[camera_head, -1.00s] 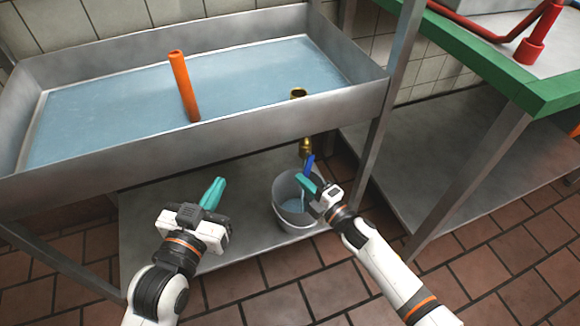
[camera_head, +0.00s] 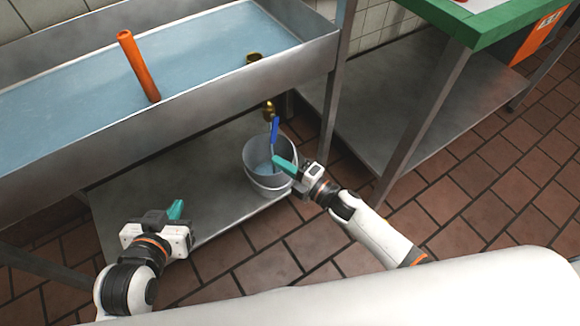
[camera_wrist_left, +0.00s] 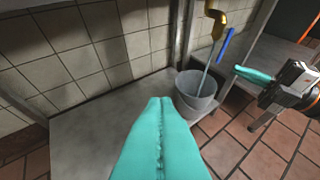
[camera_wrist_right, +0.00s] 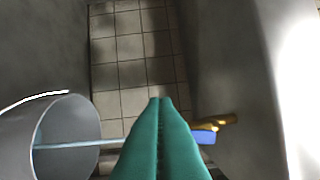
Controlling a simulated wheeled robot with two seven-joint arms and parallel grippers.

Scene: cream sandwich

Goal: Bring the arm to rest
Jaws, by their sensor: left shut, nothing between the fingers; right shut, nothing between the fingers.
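My left gripper (camera_head: 175,211) is shut and empty, low in front of the metal shelf under the sink in the head view. Its teal fingers (camera_wrist_left: 160,140) are pressed together in the left wrist view. My right gripper (camera_head: 285,164) is shut and empty, close to the upper right side of the grey bucket (camera_head: 262,183); I cannot tell whether it touches it. Its closed teal fingers (camera_wrist_right: 160,140) fill the lower middle of the right wrist view. My right gripper also shows at the right of the left wrist view (camera_wrist_left: 250,74).
A blue-handled tool (camera_head: 275,130) leans in the bucket beneath a brass drain pipe (camera_head: 268,108). The sink (camera_head: 200,97) holds water and an orange tube (camera_head: 138,66). A green-edged table (camera_head: 480,30) stands right. The tiled floor (camera_head: 480,190) is open at right.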

